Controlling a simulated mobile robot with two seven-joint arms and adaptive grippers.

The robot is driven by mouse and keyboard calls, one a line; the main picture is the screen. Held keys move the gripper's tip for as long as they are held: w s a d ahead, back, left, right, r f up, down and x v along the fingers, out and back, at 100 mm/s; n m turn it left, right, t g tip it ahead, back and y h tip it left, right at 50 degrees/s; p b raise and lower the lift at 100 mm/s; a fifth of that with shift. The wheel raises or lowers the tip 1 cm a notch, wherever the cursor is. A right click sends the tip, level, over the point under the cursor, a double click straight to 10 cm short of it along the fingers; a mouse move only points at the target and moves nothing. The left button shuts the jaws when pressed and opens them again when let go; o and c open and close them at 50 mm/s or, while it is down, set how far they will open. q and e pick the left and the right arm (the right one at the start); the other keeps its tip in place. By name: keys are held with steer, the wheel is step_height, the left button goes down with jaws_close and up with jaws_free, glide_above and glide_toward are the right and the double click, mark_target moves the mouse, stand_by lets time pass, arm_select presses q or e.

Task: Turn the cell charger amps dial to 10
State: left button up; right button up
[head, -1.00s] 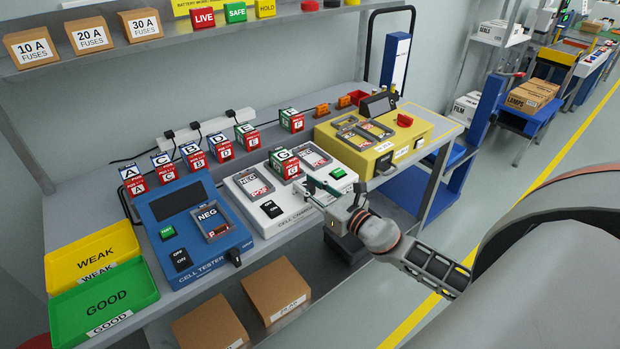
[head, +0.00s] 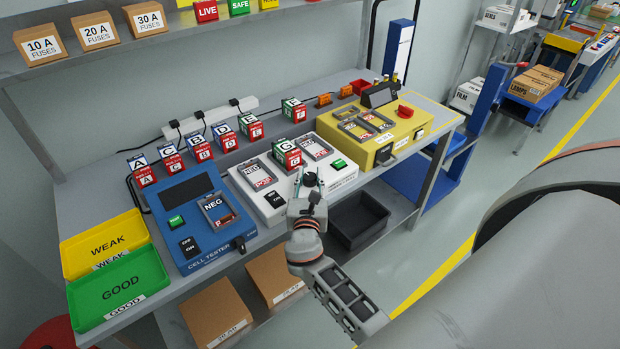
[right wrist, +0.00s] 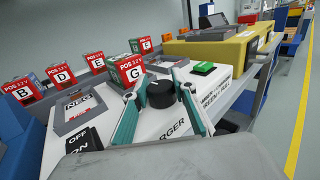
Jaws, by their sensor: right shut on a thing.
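The white cell charger (head: 345,181) stands on the bench between the blue tester and a yellow unit. Its black round dial (right wrist: 161,94) shows in the right wrist view, with a light pointer mark on its side. My right gripper (right wrist: 160,103) has its teal fingers on either side of the dial, shut on it. In the head view my right gripper (head: 309,183) is at the charger's front and hides the dial. I cannot read the dial's scale or setting. The charger's green button (right wrist: 203,68) is to the right of the dial. My left gripper is not in view.
Cell box G (head: 287,153) sits on the charger, close behind the dial. The blue cell tester (head: 190,232) is to the left, the yellow unit (head: 413,122) to the right. A dark bin (head: 360,218) is below the bench.

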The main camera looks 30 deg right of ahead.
mark_target(309, 181)
steer(key=shift+m+g+h, duration=0.4)
steer(key=shift+h, duration=0.1)
steer(key=shift+r, duration=0.1)
steer(key=o, duration=1.1)
steer(key=shift+s+a, duration=0.25)
steer(key=shift+s, duration=0.05)
steer(key=v, duration=0.6)
steer(key=shift+s+a, duration=0.2)
steer(key=shift+s, duration=0.05)
